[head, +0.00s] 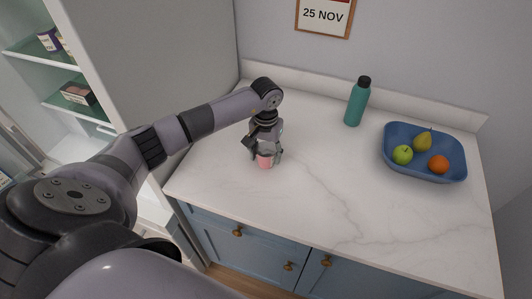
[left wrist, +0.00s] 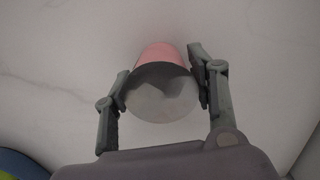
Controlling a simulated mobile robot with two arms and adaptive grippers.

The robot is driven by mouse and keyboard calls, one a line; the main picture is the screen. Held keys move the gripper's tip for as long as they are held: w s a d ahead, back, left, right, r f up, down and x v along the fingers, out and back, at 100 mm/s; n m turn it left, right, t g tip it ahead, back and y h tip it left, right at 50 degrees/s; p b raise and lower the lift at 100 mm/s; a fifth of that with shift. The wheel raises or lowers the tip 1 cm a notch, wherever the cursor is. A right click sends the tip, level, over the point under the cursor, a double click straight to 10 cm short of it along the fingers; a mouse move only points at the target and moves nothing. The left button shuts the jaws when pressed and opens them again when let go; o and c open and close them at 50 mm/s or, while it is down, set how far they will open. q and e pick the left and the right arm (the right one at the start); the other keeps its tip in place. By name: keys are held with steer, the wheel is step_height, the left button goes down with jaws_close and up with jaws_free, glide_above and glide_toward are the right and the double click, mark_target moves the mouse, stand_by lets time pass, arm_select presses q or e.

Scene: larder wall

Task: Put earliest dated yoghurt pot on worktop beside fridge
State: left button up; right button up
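A pink yoghurt pot (head: 265,161) with a grey lid is between the fingers of my left gripper (head: 264,150), over the left part of the white marble worktop (head: 320,190). In the left wrist view, the pot (left wrist: 160,55) shows lid first, with the two fingers of the left gripper (left wrist: 163,82) close against its sides. The gripper appears shut on it. The pot is at or just above the worktop; I cannot tell which. No date is readable on it. The fridge (head: 150,50) stands open at the left. My right gripper is not in view.
A teal bottle (head: 356,104) stands at the back of the worktop. A blue bowl (head: 425,175) of fruit sits at the right. A wall calendar (head: 323,16) reads 25 NOV. Packs (head: 76,94) sit on the fridge shelves. The worktop's middle and front are clear.

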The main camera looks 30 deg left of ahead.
mark_target(266, 149)
arm_select(q)
steer(key=shift+o, duration=1.3)
steer(key=shift+r+p, duration=0.35)
step_height(266, 149, up, 10)
steer(key=b, duration=0.4)
steer(key=shift+w+r+b, duration=0.1)
steer(key=shift+r+b, duration=0.15)
steer(key=shift+b, duration=0.15)
steer(key=shift+a+r, duration=0.1)
steer(key=shift+r, duration=0.5)
